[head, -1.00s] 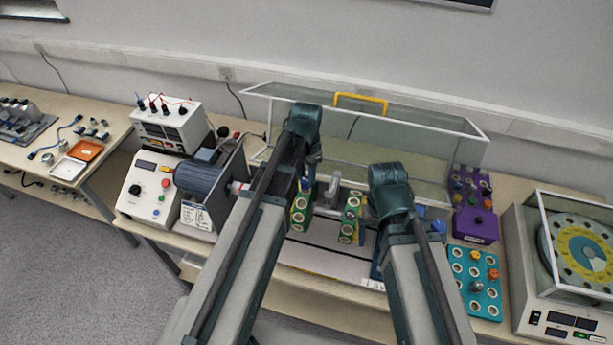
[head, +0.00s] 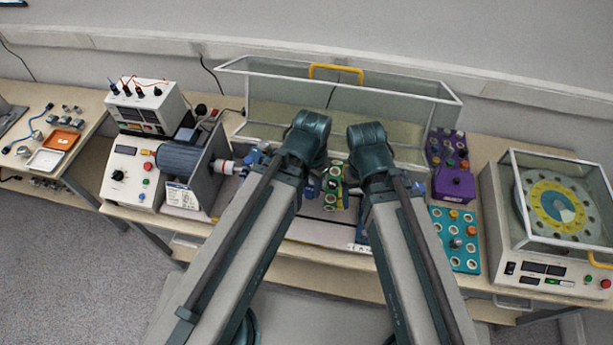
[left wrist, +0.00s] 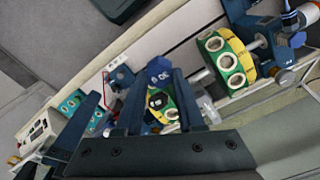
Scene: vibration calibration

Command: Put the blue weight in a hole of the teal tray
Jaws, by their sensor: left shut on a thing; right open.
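The teal tray (head: 436,213) lies on the bench right of my arms, with white-rimmed holes; an orange piece and a grey piece stand in it. It also shows in the left wrist view (left wrist: 72,103). My left gripper (head: 312,187) is at the green-and-yellow rotors. In the left wrist view its fingers (left wrist: 157,92) are shut on a small dark piece (left wrist: 157,101), seemingly the blue weight, in front of a rotor's face; whether it is still inside a hole I cannot tell. My right gripper (head: 364,228) is open, mostly hidden behind its wrist.
A rotor (head: 332,188) shows between my arms. A clear guard with a yellow handle (head: 336,69) stands behind. A motor (head: 180,160) is at left, a purple rack (head: 454,186) behind the tray, and a covered turntable machine (head: 545,225) at right.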

